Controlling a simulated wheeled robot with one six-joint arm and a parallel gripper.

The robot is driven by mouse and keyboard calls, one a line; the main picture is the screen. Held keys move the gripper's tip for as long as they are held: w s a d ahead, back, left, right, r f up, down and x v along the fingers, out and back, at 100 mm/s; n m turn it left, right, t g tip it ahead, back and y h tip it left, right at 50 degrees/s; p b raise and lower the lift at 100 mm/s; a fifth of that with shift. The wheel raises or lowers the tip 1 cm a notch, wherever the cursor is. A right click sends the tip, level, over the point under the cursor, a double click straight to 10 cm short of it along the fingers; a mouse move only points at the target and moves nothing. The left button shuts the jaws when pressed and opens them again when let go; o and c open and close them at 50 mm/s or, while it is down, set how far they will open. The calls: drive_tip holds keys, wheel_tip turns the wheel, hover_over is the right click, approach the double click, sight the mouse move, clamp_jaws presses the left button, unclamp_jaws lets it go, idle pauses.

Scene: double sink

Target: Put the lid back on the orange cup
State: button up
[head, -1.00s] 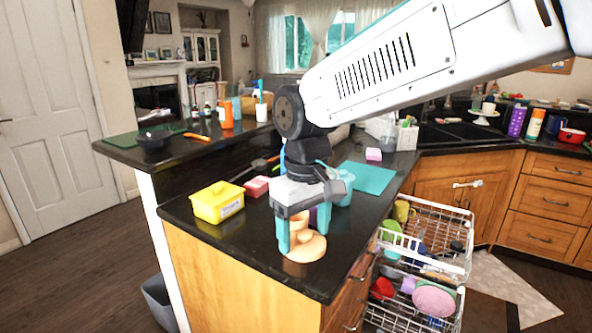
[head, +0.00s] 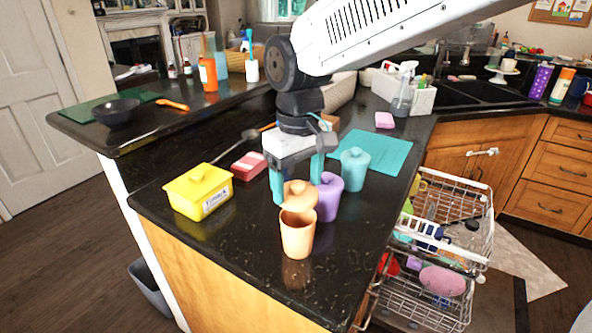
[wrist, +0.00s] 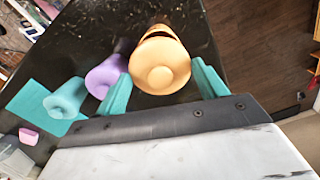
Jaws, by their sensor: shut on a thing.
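The orange cup (head: 297,236) stands upright and open on the black counter near its front edge. My gripper (head: 298,184) is shut on the orange lid (head: 299,196), a disc with a round knob, one teal finger on each side. The lid is off the counter, at the far upper side of the cup's rim; I cannot tell whether they touch. In the wrist view the lid (wrist: 161,66) sits between the fingertips (wrist: 161,87) and hides most of the cup behind it.
A purple lidded cup (head: 328,197) stands close at the right, with a teal lidded cup (head: 355,170) beyond it. An open dishwasher rack (head: 440,240) is below right. The front counter is clear.

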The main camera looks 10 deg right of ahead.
sight(298, 201)
drive_tip(key=shift+f, duration=2.45)
drive_tip(key=shift+s+f, duration=0.1)
drive_tip(key=shift+f, duration=0.05)
idle(0.5)
drive_tip(key=o, duration=1.1)
drive_tip(key=shift+r, duration=3.5)
clamp_jaws()
